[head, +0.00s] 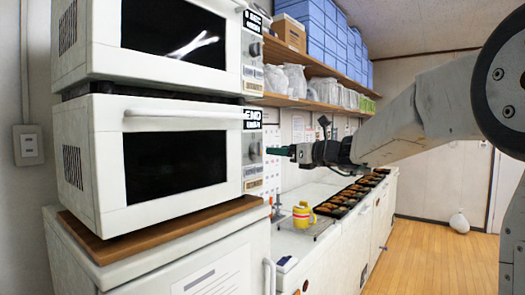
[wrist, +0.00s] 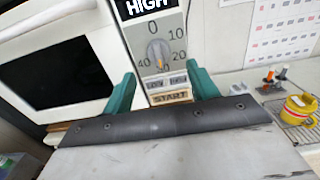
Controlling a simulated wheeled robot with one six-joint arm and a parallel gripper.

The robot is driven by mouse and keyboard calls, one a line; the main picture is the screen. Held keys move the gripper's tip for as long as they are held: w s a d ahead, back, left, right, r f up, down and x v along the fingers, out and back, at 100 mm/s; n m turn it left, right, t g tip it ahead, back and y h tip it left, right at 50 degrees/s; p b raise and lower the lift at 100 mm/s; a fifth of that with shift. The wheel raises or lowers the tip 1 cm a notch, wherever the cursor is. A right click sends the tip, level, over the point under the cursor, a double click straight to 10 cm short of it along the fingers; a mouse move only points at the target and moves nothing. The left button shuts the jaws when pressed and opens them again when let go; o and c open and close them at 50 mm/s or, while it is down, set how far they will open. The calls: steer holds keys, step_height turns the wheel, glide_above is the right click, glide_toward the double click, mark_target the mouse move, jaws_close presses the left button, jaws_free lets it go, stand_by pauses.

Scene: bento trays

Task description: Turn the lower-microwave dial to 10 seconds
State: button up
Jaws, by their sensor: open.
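The lower microwave (head: 110,170) is white with a dark window and sits under another microwave. Its dial (head: 254,151) is on the right-hand panel in the head view. In the wrist view the dial (wrist: 158,53) is grey with an orange-yellow pointer, ringed by numbers including 0, 10 and 40. My gripper (head: 277,151) is open and empty, apart from the panel, at about dial height. In the wrist view its teal fingers (wrist: 160,88) stand on either side of the panel's lower part, with the dial above them in the picture.
The upper microwave (head: 95,45) is stacked on top. A START button (wrist: 170,97) lies below the dial. A yellow mug (head: 303,215) stands on a wire rack, and several filled trays (head: 350,198) line the counter. Shelves with boxes (head: 320,25) hang above.

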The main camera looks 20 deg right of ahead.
mark_target(261, 149)
steer(key=x, duration=0.7)
steer(key=shift+a, duration=0.1)
steer(key=shift+s, duration=0.1)
steer(key=c, duration=1)
